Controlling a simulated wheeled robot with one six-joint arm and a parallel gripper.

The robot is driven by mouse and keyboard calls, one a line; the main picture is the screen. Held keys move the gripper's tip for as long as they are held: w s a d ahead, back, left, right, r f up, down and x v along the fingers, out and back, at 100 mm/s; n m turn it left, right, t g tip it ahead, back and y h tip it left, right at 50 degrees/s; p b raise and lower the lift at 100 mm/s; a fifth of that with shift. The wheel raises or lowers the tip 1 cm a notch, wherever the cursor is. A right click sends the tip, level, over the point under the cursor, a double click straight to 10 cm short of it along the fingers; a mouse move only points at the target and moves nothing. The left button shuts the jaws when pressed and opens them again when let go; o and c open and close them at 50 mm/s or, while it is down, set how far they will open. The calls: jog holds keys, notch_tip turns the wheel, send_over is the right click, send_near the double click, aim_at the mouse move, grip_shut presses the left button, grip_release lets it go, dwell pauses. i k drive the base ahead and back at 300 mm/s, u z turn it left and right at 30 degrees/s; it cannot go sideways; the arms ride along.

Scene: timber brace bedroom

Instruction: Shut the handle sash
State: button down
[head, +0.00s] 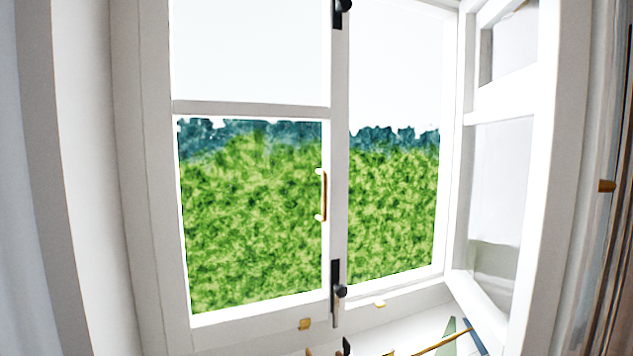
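A white window fills the middle of the head view. Its left sash (250,109) lies in line with the frame and carries a slim brass bar handle (323,195) on its right stile. The right sash (500,102) stands swung open into the room at the right, leaving the right opening clear. I cannot tell for sure which one is the handle sash. Black latches sit on the middle post, one at the top (341,6) and one low down (338,291). My gripper is not in view.
Below the opening, a thin yellow-brown stick (442,343), a green wedge-like piece (449,330) and a blue strip (472,336) lie by the open sash. Small dark and brown tips at the bottom edge are cut off.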

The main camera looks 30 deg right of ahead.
aim_at(568, 108)
jog(key=u, duration=1.8)
jog(key=k, duration=1.9)
jog(key=z, duration=1.95)
jog(key=k, duration=0.45)
jog(key=u, duration=0.45)
jog(key=i, duration=0.55)
jog(key=z, duration=0.55)
